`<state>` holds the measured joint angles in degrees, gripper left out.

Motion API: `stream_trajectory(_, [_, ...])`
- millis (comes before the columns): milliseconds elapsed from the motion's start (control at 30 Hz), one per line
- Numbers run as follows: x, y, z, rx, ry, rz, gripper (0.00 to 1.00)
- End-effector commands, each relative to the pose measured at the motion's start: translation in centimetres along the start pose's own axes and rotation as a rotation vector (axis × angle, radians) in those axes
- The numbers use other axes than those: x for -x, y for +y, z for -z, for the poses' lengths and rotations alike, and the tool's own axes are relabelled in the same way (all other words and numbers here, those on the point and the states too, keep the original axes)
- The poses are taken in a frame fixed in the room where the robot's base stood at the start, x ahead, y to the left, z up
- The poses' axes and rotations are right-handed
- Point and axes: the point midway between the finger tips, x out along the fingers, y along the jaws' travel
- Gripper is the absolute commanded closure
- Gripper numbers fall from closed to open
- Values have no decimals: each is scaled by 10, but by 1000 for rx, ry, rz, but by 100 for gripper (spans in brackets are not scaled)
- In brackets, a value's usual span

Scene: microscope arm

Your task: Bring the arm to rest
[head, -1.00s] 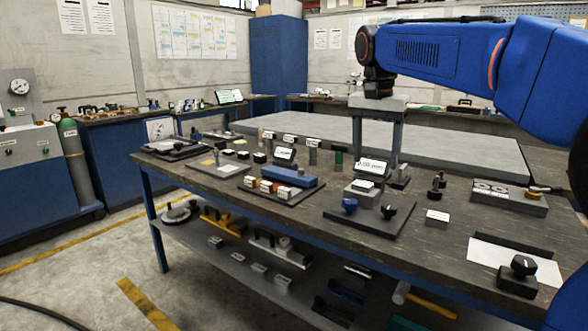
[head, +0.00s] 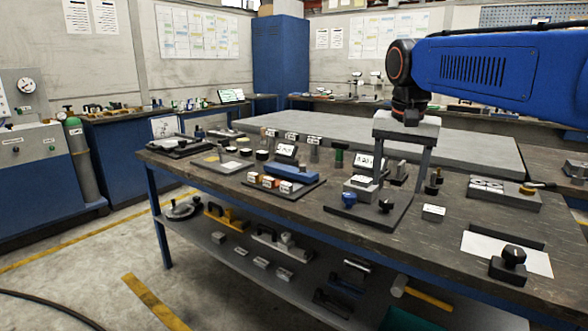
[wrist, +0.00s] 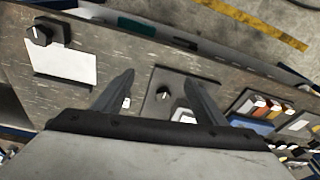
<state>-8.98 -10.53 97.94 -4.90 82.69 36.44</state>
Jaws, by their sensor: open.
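My gripper (head: 401,160) hangs from my blue arm above the right part of the workbench (head: 330,213) in the head view. Its two long grey fingers point down and stand wide apart. In the wrist view the open fingers (wrist: 160,90) frame a dark plate (wrist: 151,116) with a black knob on it, well below the fingertips. Nothing is between the fingers. In the head view this plate carries a blue knob (head: 349,198), a black knob (head: 386,206) and a small display (head: 366,162).
A white sheet (head: 487,250) with a black-knobbed block (head: 511,262) lies at the right front edge. A tray of small coloured blocks (head: 270,182) sits mid-bench. A lower shelf (head: 270,262) holds several parts.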

Motion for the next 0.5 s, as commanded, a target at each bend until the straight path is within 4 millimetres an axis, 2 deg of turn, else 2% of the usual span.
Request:
stream_trajectory(267, [-34,57,-64,133,49,47,35])
stream_trajectory(500, [-78,100,-124,253,100,79,35])
